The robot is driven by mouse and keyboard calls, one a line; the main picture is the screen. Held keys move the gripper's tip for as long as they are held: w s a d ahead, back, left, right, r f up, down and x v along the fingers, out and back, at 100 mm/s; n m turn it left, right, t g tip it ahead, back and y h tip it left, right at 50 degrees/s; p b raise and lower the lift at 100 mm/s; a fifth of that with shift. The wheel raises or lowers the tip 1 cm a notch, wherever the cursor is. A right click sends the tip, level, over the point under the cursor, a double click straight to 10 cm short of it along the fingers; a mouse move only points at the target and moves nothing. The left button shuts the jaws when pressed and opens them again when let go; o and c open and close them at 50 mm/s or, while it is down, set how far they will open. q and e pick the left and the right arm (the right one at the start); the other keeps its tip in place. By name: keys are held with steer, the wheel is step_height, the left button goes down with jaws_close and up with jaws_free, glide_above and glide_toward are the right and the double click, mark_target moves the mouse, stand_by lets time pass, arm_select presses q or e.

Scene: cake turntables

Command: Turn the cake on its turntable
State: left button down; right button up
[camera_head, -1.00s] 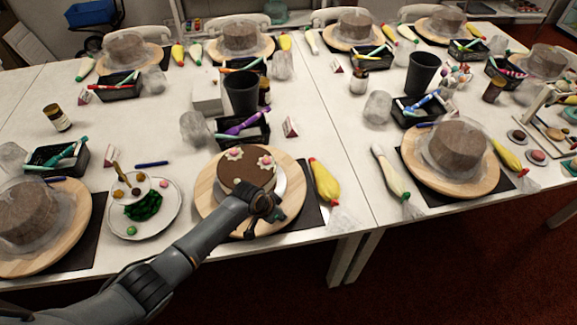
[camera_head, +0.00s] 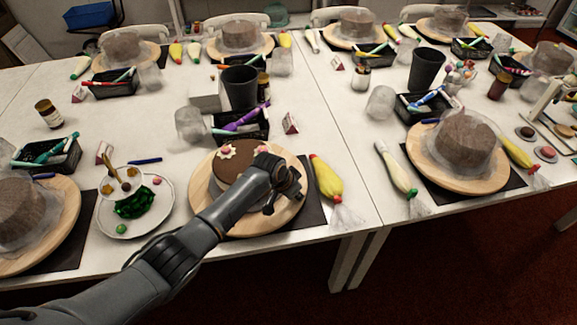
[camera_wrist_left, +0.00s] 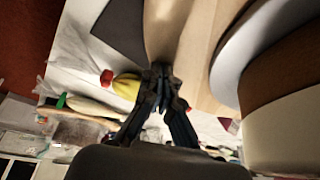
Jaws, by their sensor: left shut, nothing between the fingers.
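The cake (camera_head: 226,170) has a brown top, a pale side and small cream flowers. It sits on a round wooden turntable (camera_head: 257,224) at the near middle of the table. My left arm crosses in front and hides part of both. My left gripper (camera_head: 286,202) is shut and empty at the right side of the turntable, beside the cake. In the left wrist view its fingertips (camera_wrist_left: 161,74) meet over the wooden turntable (camera_wrist_left: 200,50), with the cake (camera_wrist_left: 282,75) at the right. I cannot tell whether the fingertips touch the board. My right gripper is not in view.
A yellow piping bag (camera_head: 327,180) lies just right of the turntable. A plate of decorations (camera_head: 157,205) stands to the left. A black tray of pens (camera_head: 245,130) and a dark cup (camera_head: 239,87) stand behind. Other wrapped cakes fill further places.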

arm_select(q)
steer(key=shift+w+d+f, duration=0.15)
steer(key=shift+w+d, duration=0.1)
steer(key=shift+w, duration=0.15)
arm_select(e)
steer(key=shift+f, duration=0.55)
arm_select(q)
step_height(320, 180, up, 3)
steer(key=p, duration=0.2)
steer(key=shift+p, duration=0.3)
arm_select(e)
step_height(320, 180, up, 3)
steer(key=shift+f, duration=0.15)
